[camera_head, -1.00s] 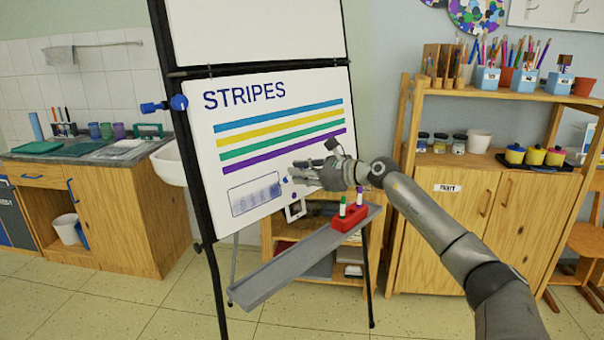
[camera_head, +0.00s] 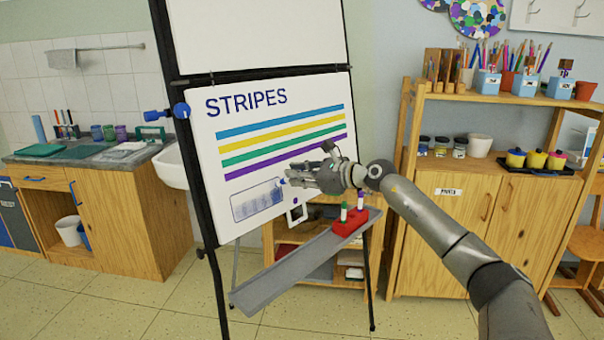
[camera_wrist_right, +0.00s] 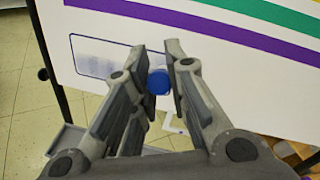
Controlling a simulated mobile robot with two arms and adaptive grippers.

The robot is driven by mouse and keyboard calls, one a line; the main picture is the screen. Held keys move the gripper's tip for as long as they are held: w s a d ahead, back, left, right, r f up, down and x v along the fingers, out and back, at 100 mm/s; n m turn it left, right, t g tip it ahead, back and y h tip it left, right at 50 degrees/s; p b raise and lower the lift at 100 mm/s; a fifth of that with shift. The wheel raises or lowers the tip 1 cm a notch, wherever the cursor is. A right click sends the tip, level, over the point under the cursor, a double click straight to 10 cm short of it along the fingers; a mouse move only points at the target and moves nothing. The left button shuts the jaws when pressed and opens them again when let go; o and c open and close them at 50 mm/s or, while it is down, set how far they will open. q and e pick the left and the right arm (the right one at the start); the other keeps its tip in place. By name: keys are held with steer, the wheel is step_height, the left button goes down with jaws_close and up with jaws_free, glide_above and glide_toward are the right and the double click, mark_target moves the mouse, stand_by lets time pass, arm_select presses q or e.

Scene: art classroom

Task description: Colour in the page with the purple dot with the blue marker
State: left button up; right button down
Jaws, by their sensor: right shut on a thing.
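The page headed STRIPES (camera_head: 300,91) is on the easel board, with blue, yellow, green and purple stripes. A small dark purple-blue dot (camera_head: 295,201) shows near its lower right. An outlined box (camera_head: 258,203) at the lower left holds bluish colouring; it also shows in the wrist view (camera_wrist_right: 92,50). My right gripper (camera_head: 290,178) is shut on the blue marker, whose round blue end (camera_wrist_right: 157,82) shows between the fingers in the wrist view. In the head view the marker's blue end is by the box's right edge; I cannot tell whether it touches the page. My left gripper is out of view.
A red holder (camera_head: 350,222) with green and purple markers stands on the grey easel tray (camera_head: 290,265). Blue knobs (camera_head: 181,110) stick out at the easel's left. A wooden shelf cabinet (camera_head: 450,230) stands behind my right arm. Floor is clear at the front left.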

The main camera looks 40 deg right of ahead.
steer(key=shift+a, duration=0.35)
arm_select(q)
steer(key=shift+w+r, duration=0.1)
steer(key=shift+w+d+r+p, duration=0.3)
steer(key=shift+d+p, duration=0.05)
arm_select(e)
steer(key=shift+s+a, duration=0.1)
steer(key=shift+a, duration=0.75)
arm_select(q)
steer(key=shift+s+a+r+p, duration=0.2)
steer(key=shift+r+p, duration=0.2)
steer(key=shift+p, duration=0.05)
arm_select(e)
steer(key=shift+s+a, duration=0.1)
steer(key=shift+a, duration=0.8)
